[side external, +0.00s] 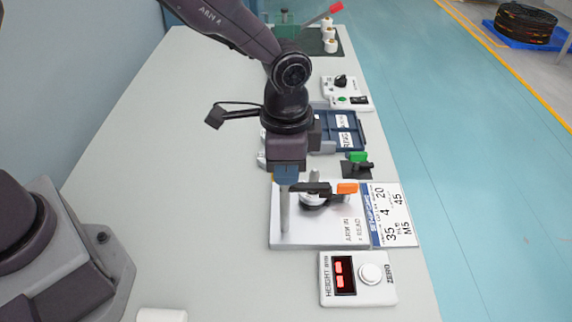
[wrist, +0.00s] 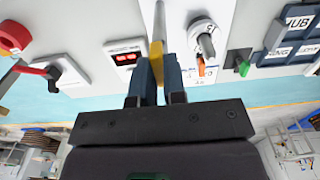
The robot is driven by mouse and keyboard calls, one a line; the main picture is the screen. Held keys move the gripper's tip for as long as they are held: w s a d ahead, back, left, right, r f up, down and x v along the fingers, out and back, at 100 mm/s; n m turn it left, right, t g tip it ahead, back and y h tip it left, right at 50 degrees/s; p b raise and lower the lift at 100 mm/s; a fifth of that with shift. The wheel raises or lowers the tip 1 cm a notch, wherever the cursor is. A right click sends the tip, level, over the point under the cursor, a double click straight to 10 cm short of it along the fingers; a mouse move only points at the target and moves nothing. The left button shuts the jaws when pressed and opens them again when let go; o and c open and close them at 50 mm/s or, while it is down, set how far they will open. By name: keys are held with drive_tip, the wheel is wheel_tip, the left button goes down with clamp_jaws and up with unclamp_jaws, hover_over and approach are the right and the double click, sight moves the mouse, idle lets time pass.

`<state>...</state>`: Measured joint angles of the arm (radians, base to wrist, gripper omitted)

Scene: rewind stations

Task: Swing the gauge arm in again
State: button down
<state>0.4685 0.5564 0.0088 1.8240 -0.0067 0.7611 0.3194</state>
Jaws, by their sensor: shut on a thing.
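The gauge station is a pale plate (side external: 300,238) marked "ARM IN = READ". A black arm with an orange tip (side external: 347,188) lies across above a round white piece with a dark rim (side external: 318,200). The orange tip also shows in the wrist view (wrist: 201,66). My gripper (side external: 285,180) points down at the plate's left side. Its blue fingers are shut on a yellow piece (wrist: 156,50), with a grey post (side external: 284,212) below it in the side view. The fingers hide how the yellow piece joins the post.
A height readout (side external: 358,278) with red digits and a ZERO knob stands in front of the plate. A label card (side external: 393,215) lies at its right. A black block with a green knob (side external: 357,165) and a blue tray (side external: 346,148) are behind.

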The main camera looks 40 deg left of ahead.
drive_tip(key=n, duration=0.5)
drive_tip(key=shift+a+n, duration=0.1)
drive_tip(key=shift+n, duration=2.4)
drive_tip(key=c, duration=1.2)
unclamp_jaws()
drive_tip(key=shift+r, duration=0.1)
wheel_tip(320, 180, up, 13)
drive_tip(key=shift+f, duration=0.1)
